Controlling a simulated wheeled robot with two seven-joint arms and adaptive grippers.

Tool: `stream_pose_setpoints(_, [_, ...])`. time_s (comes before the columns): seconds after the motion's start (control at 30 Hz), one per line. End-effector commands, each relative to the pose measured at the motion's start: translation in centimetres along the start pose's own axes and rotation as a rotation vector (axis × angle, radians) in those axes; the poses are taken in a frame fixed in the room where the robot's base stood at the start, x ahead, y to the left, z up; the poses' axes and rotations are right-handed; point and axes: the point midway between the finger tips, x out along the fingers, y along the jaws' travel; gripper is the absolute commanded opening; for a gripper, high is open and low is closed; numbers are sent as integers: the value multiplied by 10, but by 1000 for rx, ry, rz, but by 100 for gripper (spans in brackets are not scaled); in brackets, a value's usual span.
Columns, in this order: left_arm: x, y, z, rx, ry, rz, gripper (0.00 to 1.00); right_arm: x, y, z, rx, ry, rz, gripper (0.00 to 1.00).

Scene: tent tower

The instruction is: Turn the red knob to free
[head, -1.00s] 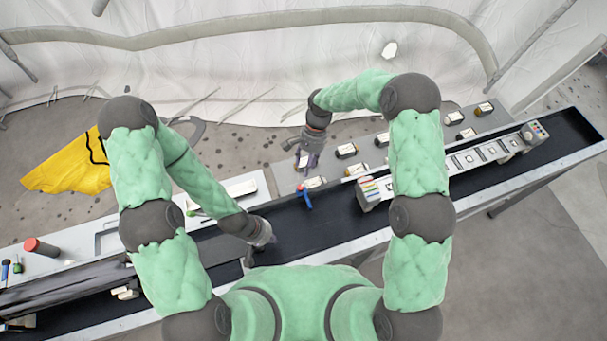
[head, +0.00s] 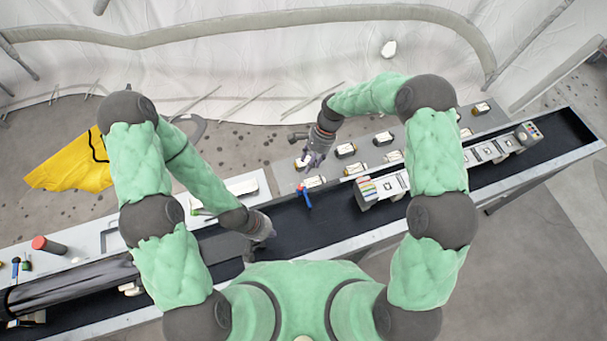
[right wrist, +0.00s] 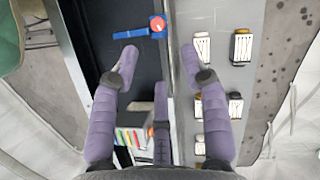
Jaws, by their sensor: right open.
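The red knob (right wrist: 157,24) is a small round red top at one end of a blue lever (right wrist: 130,33), over the dark belt near its edge in the right wrist view. In the head view the blue lever (head: 306,198) stands at the belt's far edge; its red part is tiny there. My right gripper (right wrist: 156,60) has its purple fingers spread, with nothing between the tips; the knob lies beyond them, apart. It also shows in the head view (head: 307,160), above and behind the lever. My left gripper (head: 264,236) is low over the belt at left; its fingers are too small to read.
A dark conveyor belt (head: 275,218) with pale rails runs across. A rack with coloured strips (head: 367,189) stands right of the lever. Several small boxes (head: 346,150) sit on the grey panel behind. A red-topped cylinder (head: 48,246) is at far left.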

Motion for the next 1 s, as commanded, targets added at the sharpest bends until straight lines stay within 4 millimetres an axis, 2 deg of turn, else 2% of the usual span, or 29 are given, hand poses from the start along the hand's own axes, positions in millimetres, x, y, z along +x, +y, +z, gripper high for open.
stream_pose_setpoints(0.03, [-13, 5, 0, 0, 0, 0, 0, -6, 5, 2, 56, -2, -21, 46])
stream_pose_setpoints(0.13, [-22, 8, 1, 0, 0, 0, 0, -2, 11, 2, 154, -2, -59, 46])
stream_pose_setpoints(0.43, [-28, 10, 1, 0, -1, 0, 0, 15, 16, 0, 243, -3, -91, 46])
stream_pose_setpoints(0.8, [-39, 14, 2, 0, 0, 0, 0, 75, 11, 0, 240, -3, -89, 46])
stream_pose_setpoints(1.0, [-42, 15, 2, 0, 0, 0, 0, 99, 8, 0, 239, -2, -90, 46])
